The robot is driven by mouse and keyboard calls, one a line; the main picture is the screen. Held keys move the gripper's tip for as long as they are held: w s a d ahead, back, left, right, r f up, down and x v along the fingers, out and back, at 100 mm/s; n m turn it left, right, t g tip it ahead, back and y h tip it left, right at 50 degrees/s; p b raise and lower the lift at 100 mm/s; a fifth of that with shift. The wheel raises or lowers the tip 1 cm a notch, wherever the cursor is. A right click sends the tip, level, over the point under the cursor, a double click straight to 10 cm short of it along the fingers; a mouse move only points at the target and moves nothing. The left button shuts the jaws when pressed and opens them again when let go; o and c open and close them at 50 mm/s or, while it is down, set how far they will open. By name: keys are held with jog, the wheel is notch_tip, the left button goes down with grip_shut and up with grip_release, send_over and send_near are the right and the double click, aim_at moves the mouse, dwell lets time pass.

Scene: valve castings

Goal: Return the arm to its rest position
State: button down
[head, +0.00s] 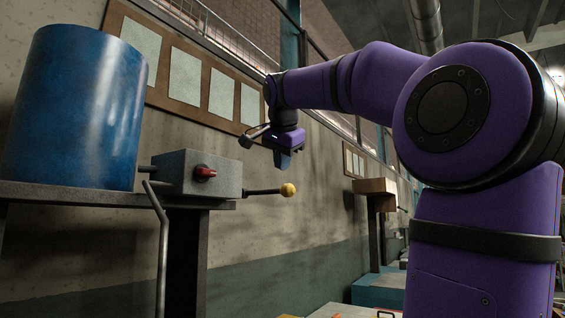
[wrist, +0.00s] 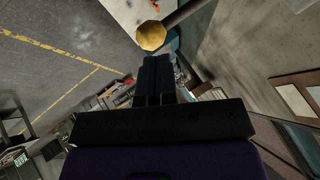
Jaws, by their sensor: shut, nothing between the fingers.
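My purple arm reaches in from the right in the head view, with my gripper (head: 283,158) hanging at its end, pointing down. In the wrist view my gripper (wrist: 154,62) shows its two dark fingers side by side, shut with nothing between them. A yellow ball knob (head: 288,190) on a dark lever sticks out from a grey box (head: 198,173). The gripper is above the knob in the head view, apart from it. The knob (wrist: 151,36) also shows just beyond the fingertips in the wrist view.
A bent grey rod (head: 160,240) hangs in front. A wall with a framed board (head: 185,80) runs behind. Marked floor (wrist: 60,80) shows in the wrist view.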

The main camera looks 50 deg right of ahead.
dwell(0.4)
jog(key=s+a+f+n+y, duration=0.2)
jog(key=s+a+f+n, duration=0.2)
jog(key=f, duration=0.8)
jog(key=s+a+f+n+y, duration=0.2)
jog(key=s+a+f+n, duration=0.2)
jog(key=a+f+n, duration=0.4)
jog(key=s+a+f+n+y, duration=0.2)
jog(key=s+a+f+n, duration=0.2)
jog(key=a+f, duration=0.9)
notch_tip(320, 180, down, 3)
jog(key=n, duration=0.2)
jog(key=shift+a+f+n+y, duration=0.15)
jog(key=shift+a+n+y, duration=0.15)
jog(key=shift+n, duration=0.1)
